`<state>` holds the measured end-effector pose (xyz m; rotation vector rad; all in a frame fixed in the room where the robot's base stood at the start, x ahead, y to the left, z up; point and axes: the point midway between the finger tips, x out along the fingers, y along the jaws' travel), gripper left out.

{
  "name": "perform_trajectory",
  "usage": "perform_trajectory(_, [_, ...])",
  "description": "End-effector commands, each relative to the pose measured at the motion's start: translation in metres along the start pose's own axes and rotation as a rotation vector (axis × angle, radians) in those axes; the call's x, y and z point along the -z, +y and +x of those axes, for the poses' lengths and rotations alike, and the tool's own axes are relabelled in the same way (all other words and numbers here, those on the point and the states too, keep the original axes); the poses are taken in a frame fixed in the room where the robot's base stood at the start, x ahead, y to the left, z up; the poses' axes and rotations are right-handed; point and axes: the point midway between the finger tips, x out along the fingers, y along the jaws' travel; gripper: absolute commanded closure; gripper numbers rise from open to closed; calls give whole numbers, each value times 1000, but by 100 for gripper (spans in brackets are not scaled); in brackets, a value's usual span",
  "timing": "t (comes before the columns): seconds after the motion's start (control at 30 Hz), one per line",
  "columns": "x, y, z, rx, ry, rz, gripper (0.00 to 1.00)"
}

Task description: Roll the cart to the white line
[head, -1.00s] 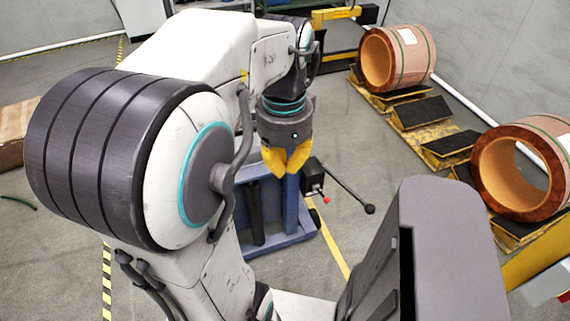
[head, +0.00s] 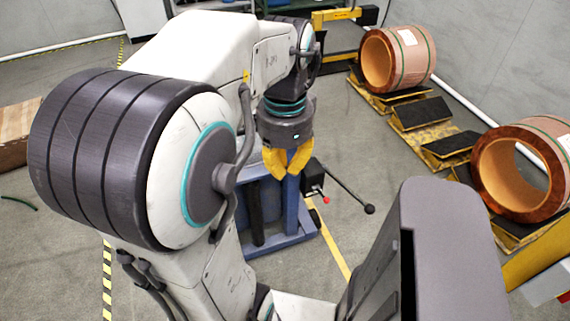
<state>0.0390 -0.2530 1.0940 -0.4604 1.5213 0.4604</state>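My gripper (head: 287,172) hangs from the arm near the middle of the view, pointing down. Its two yellow fingers lean together and their tips appear to meet, with nothing visible between them. Behind and below it stands a blue metal frame (head: 305,222) on a flat blue base, with dark upright posts; it may be the cart, but I cannot tell. The gripper overlaps its top in the picture, and contact between them cannot be told. No white line is clear on the open floor; a white strip (head: 75,43) runs along the foot of the wall.
A black box with a lever (head: 350,193) juts right from the blue frame. Copper coils (head: 416,60) (head: 510,178) rest on yellow and black supports at right. A yellow floor line (head: 335,252) and yellow-black tape (head: 107,280) mark the floor. A brown box (head: 14,150) lies at left.

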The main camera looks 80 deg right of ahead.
Motion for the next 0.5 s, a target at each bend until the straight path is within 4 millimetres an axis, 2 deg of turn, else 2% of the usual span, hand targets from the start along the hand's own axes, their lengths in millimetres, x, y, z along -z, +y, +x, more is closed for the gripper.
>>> perform_trajectory(0.03, [0, 0, 0, 0, 0, 0, 94])
perform_trajectory(0.23, [0, 0, 0, 0, 0, 0, 76])
perform_trajectory(0.5, [0, 0, -1, 0, 0, 0, 76])
